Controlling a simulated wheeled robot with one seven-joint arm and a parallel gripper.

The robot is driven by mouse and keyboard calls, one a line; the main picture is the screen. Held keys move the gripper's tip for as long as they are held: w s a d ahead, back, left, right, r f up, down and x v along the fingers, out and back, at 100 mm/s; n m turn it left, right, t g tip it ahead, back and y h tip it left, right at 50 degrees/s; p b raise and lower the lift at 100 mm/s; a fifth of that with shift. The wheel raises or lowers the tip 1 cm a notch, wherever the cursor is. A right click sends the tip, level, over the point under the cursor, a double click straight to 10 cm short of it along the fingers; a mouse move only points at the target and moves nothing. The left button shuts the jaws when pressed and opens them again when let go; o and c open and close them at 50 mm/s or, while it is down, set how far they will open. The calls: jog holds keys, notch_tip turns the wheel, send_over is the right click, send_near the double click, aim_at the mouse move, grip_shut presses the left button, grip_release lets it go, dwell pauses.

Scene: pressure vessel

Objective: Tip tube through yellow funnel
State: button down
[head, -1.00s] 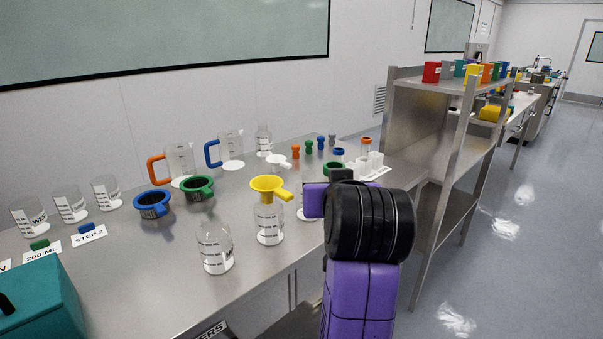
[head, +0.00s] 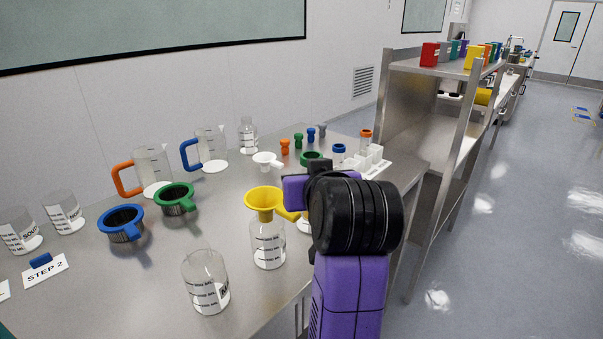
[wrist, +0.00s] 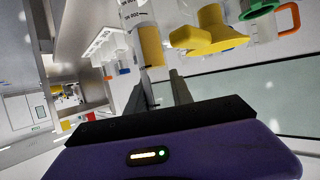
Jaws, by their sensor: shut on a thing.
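The yellow funnel (head: 265,200) sits in the mouth of a clear marked bottle (head: 268,248) near the front of the bench. Its handle points right, toward my gripper. In the wrist view the funnel (wrist: 208,34) is close beside the held tube. My gripper (wrist: 163,82) is shut on a clear tube (wrist: 132,14) with black markings and a yellow part, perhaps its contents. In the head view my purple and black wrist is just right of the funnel and hides the fingers and the tube. The tube and funnel look apart.
An empty marked beaker (head: 206,283) stands in front left of the bottle. Green (head: 177,197) and blue (head: 122,222) funnels lie further left. A white rack (head: 368,163) with blue- and orange-capped tubes is behind my wrist. A steel shelf (head: 445,68) stands right.

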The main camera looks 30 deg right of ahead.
jog(key=shift+s+a+r+p, duration=0.1)
jog(key=shift+s+r+p, duration=0.1)
jog(key=shift+p, duration=0.35)
jog(key=p, duration=0.1)
jog(key=n+g+p, duration=0.1)
jog(key=p, duration=0.1)
jog(key=shift+w+a+h+p, duration=0.25)
jog(key=shift+h+p, duration=0.05)
jog(key=shift+r+n+p, duration=0.15)
jog(key=shift+n+p, duration=0.15)
jog(key=shift+p, duration=0.3)
jog(key=p, duration=0.1)
jog(key=r+p, duration=0.1)
jog(key=p, duration=0.1)
jog(key=shift+w+a+n+g+h+p, duration=0.25)
jog(key=shift+n+g+h+p, duration=0.05)
jog(key=shift+n+g, duration=0.1)
jog(key=shift+p, duration=0.3)
jog(key=shift+a+f, duration=0.1)
jog(key=shift+f, duration=0.1)
jog(key=shift+w+r+n+p, duration=0.1)
jog(key=shift+n+p, duration=0.2)
jog(key=shift+p, duration=0.15)
jog(key=shift+w+a+f+n+g+h+p, duration=0.25)
jog(key=shift+g+h+p, duration=0.2)
jog(key=shift+p, duration=0.4)
jog(key=shift+s+r, duration=0.1)
